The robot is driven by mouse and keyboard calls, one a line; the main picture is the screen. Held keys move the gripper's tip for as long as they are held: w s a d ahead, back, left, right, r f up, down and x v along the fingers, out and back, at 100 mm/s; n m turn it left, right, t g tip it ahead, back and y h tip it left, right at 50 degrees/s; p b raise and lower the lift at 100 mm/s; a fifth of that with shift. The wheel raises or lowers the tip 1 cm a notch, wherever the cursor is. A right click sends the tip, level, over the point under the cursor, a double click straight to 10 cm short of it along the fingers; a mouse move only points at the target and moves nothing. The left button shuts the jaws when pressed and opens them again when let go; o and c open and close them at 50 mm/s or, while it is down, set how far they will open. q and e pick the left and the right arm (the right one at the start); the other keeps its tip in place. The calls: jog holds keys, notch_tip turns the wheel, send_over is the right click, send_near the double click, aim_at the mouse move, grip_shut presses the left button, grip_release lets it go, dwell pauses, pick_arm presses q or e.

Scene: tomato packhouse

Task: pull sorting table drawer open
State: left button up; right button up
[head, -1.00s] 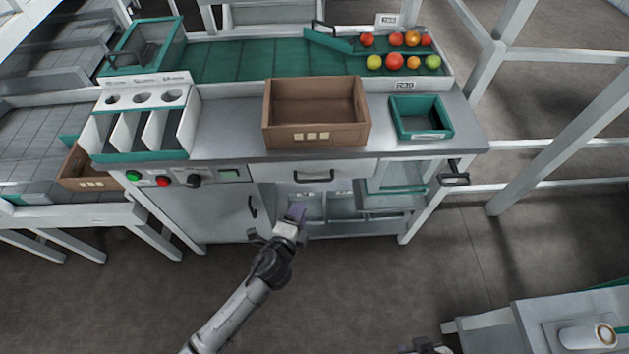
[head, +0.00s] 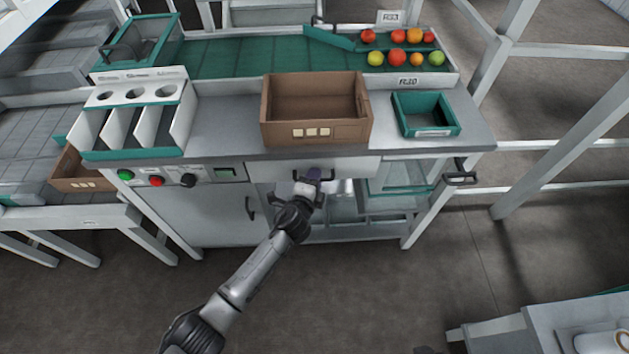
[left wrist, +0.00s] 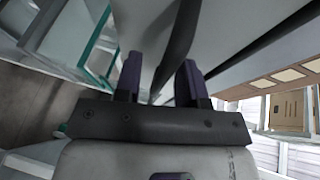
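The sorting table drawer (head: 355,168) is a white front under the steel worktop, below the brown crate, and it looks closed. Its dark bar handle (left wrist: 181,45) runs between the two purple-tipped fingers in the left wrist view. My left gripper (head: 314,176) is at the handle in the head view and partly covers it. Its fingers (left wrist: 160,82) stand apart on either side of the bar, with a gap visible; I see no firm grip. Only a dark sliver of what looks like my right gripper (head: 425,350) shows at the bottom edge.
The brown crate (head: 316,134) and a green bin (head: 428,133) stand on the worktop. Buttons and a knob (head: 188,180) are left of the drawer. A cabinet handle (head: 250,208) sticks out below. Open floor lies in front; another table (head: 570,320) is at lower right.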

pick_arm(q)
jog(key=shift+c, duration=0.3)
grip_shut()
dwell(0.4)
